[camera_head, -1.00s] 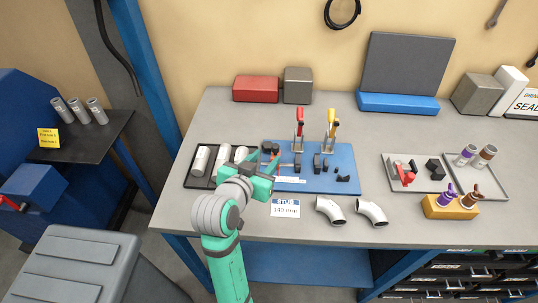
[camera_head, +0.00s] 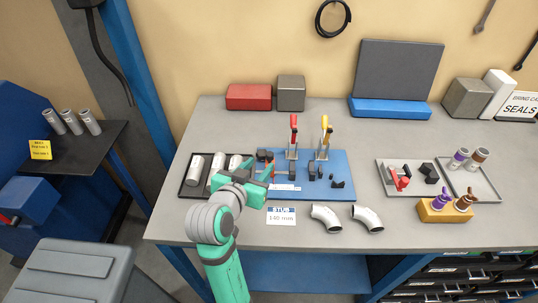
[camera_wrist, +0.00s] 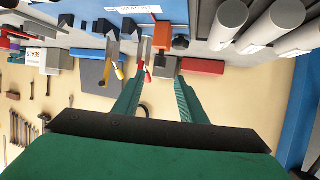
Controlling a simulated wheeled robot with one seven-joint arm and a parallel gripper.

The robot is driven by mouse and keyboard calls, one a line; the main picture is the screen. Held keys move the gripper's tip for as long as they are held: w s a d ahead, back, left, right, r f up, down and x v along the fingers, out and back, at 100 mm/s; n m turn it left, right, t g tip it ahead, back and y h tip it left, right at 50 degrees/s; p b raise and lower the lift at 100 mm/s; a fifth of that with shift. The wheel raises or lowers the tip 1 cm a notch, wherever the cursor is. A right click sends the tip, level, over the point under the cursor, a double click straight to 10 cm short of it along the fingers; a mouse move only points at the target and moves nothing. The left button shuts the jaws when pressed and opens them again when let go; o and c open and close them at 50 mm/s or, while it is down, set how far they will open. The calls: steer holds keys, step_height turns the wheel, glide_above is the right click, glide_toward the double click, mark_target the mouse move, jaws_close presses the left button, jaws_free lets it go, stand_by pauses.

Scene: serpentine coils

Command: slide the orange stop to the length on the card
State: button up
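The orange stop (camera_wrist: 162,36) shows in the wrist view as a small block near a dark block, beyond my fingertips. In the head view it is mostly hidden by my gripper, with a bit of orange (camera_head: 268,172) at the fingers. My gripper (camera_wrist: 158,80) is open, its two green fingers apart with nothing between them. In the head view my gripper (camera_head: 262,183) is over the left end of the blue fixture plate (camera_head: 338,164). The white card (camera_head: 281,215) in front of the plate reads STUB and seemingly 130 mm.
Toggle clamps with red (camera_head: 293,124) and yellow (camera_head: 324,124) handles stand on the plate. A dark tray (camera_head: 186,190) of grey tubes is to the left. Two bent pipes (camera_head: 326,218) lie right of the card. Bare bench lies between the plate and the right-hand trays (camera_head: 383,180).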

mark_target(269, 156)
steer(key=x, duration=0.9)
steer(key=shift+w+d+f, duration=0.15)
steer(key=shift+w, duration=0.2)
jaws_close()
steer(key=shift+d, duration=0.1)
